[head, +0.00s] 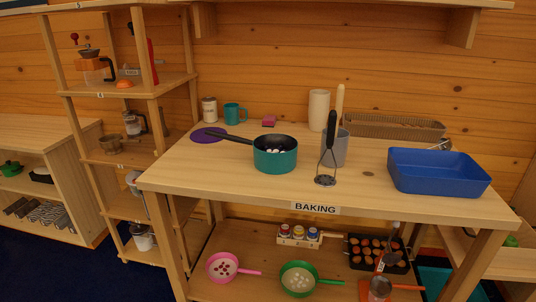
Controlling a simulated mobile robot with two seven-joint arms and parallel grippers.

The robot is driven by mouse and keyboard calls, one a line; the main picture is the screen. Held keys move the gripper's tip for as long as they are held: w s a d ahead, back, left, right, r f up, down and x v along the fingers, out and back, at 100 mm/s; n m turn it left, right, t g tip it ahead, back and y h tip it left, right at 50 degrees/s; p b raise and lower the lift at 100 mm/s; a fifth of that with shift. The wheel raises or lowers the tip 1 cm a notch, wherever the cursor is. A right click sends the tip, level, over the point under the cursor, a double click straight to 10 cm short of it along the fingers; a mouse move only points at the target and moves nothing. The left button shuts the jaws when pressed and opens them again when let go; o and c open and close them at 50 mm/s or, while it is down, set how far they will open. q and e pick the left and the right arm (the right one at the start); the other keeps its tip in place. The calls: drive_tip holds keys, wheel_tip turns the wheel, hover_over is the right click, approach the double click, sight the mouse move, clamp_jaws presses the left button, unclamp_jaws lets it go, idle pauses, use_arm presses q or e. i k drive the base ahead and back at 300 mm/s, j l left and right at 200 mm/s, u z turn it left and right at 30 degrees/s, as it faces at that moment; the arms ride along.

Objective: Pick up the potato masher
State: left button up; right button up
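The potato masher (331,135) has a black handle and a round metal mashing head. It stands upright, head down, on the table (220,170) near the front edge, just above the BAKING label. A grey container (341,150) stands right behind it, with a pale wooden handle (340,103) rising from it. The masher hides part of this container; I cannot tell whether the two touch. Neither of my grippers is in view.
Left of the masher stands a teal pot (275,161) with a long black handle. A blue bin (437,178) is at the right. A white cylinder (319,109) and a woven basket (390,127) stand behind. The table's front left is clear. A shelf (250,215) below holds pans.

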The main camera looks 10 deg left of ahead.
sight(323, 180)
drive_tip(key=i+j, duration=0.25)
drive_tip(key=i, duration=0.25)
drive_tip(key=i+j, duration=0.3)
drive_tip(key=i, duration=0.15)
drive_tip(key=i+j, duration=0.25)
drive_tip(key=i, duration=0.25)
drive_tip(key=k, duration=0.5)
drive_tip(key=i, duration=0.5)
